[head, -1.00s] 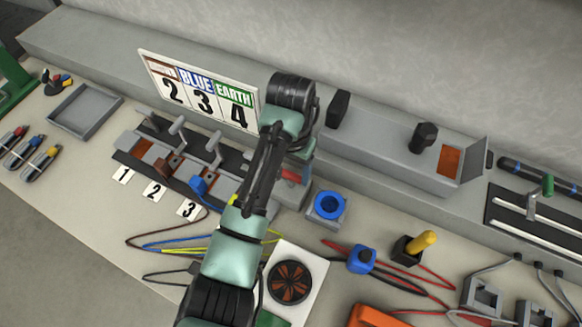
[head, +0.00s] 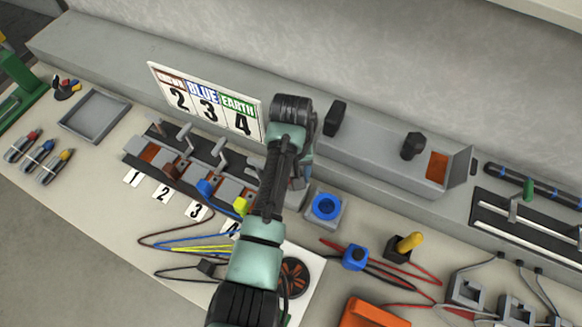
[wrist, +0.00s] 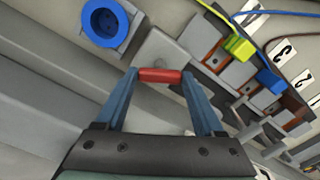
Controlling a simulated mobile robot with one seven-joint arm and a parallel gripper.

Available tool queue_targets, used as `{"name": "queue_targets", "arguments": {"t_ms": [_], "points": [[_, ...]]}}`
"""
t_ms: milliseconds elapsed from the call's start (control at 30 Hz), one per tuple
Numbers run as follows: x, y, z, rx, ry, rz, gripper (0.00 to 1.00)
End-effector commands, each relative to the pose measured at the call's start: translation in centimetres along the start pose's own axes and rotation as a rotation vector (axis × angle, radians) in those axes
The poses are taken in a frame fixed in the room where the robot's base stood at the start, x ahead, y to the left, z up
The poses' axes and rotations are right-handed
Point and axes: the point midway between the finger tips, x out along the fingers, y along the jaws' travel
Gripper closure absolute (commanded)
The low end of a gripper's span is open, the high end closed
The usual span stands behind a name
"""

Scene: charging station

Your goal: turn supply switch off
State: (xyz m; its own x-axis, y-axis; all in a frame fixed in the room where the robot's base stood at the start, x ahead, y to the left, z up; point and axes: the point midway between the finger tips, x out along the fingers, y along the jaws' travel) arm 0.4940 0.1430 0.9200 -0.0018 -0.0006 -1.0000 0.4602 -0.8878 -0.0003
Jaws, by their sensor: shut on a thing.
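The supply switch shows in the wrist view as a red handle bar (wrist: 161,75) on a grey body (wrist: 158,52). My gripper (wrist: 160,76) has one blue finger at each end of the red bar and is shut on it. In the head view the grey switch box (head: 296,196) is partly visible behind my arm. The red handle and my fingertips are hidden there, so I cannot tell the lever's angle from that side.
A blue round socket (head: 326,206) stands just right of the switch. Left is a terminal row with blue (head: 205,187) and yellow (head: 241,206) connectors. A sign board (head: 206,103) stands behind it. A grey ledge (head: 375,160) runs along the back.

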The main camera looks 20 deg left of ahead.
Motion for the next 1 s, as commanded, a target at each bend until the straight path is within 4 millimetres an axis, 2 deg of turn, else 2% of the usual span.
{"name": "queue_targets", "arguments": {"t_ms": [33, 700, 1000], "points": [[-0.48, 0.13, 0.02, -0.042, -0.001, 0.001, 0.86], [-0.30, 0.06, -0.11, -0.676, 0.003, 0.001, 0.86], [-0.22, 0.00, -0.16, -0.908, 0.005, 0.001, 0.86]]}}
